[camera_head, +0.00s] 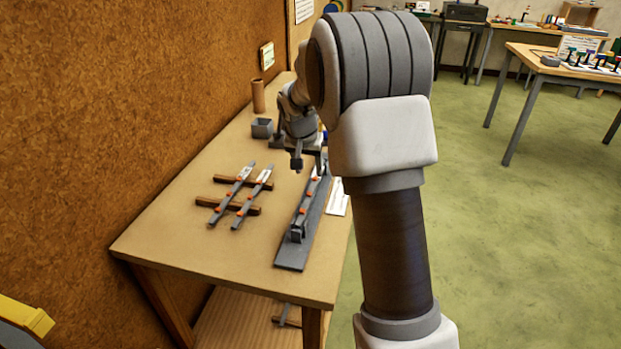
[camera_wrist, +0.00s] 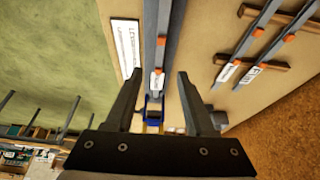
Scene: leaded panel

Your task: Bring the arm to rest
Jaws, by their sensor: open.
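My gripper (camera_head: 309,160) is over the far part of the workbench (camera_head: 185,235), with its two fingers apart. In the wrist view my gripper (camera_wrist: 158,76) is open, and nothing is clamped between its fingers. A grey strip with orange marks and a white label (camera_wrist: 157,82) shows between and beyond the fingertips. It lies along a long dark grey fixture (camera_head: 293,255) on the bench. The height of the fingers above it is hard to tell. My arm hides part of the bench's right side in the head view.
Two grey strips (camera_head: 231,195) (camera_head: 252,198) lie across brown wooden rests left of the fixture. A grey box (camera_head: 262,128) and a brown cylinder (camera_head: 258,95) stand farther back. A white card (camera_head: 338,197) lies right of the fixture. A brown wall borders the bench's left; green floor is open right.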

